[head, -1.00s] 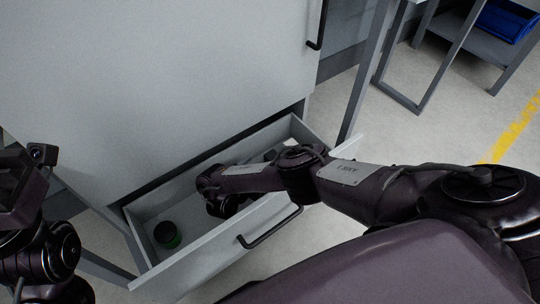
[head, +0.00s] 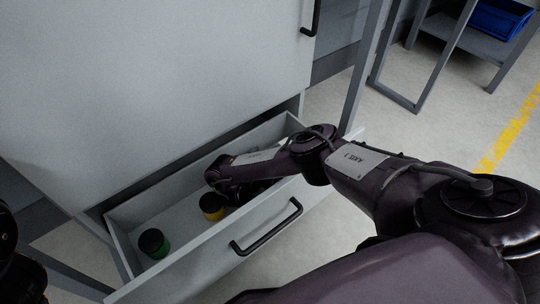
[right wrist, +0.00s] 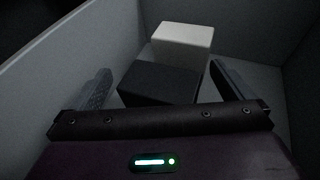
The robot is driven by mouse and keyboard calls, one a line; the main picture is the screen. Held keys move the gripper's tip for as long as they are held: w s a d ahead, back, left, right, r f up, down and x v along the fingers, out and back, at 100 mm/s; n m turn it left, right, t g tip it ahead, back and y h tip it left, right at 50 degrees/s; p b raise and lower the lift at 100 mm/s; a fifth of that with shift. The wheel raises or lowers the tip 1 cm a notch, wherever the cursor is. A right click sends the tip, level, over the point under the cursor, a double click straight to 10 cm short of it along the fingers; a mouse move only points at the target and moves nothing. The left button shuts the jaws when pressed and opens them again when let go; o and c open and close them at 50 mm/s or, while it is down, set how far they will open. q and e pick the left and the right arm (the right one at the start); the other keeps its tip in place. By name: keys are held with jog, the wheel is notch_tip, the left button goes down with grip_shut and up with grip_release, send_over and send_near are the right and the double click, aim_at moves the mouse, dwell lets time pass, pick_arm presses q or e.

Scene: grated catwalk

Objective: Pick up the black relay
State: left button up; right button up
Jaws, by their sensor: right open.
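The black relay (right wrist: 160,83) is a dark block on the drawer floor in the right wrist view. It lies between and slightly beyond the fingers of my right gripper (right wrist: 164,90), which is open and empty. In the head view my right arm reaches down into the open drawer; its own links hide the gripper and the relay there. Only a dark piece of my left arm shows at the left edge of the head view, with no jaws visible.
A white block (right wrist: 183,38) stands just behind the relay. The open drawer (head: 190,262) also holds a green-and-black jar (head: 153,243) and a yellow-and-black jar (head: 212,206). Drawer walls rise close on both sides. The grey cabinet (head: 150,90) stands above.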

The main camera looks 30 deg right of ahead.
jog(key=shift+d, duration=0.1)
jog(key=c, duration=1.1)
jog(key=shift+w+r, duration=0.1)
jog(key=shift+r, duration=0.1)
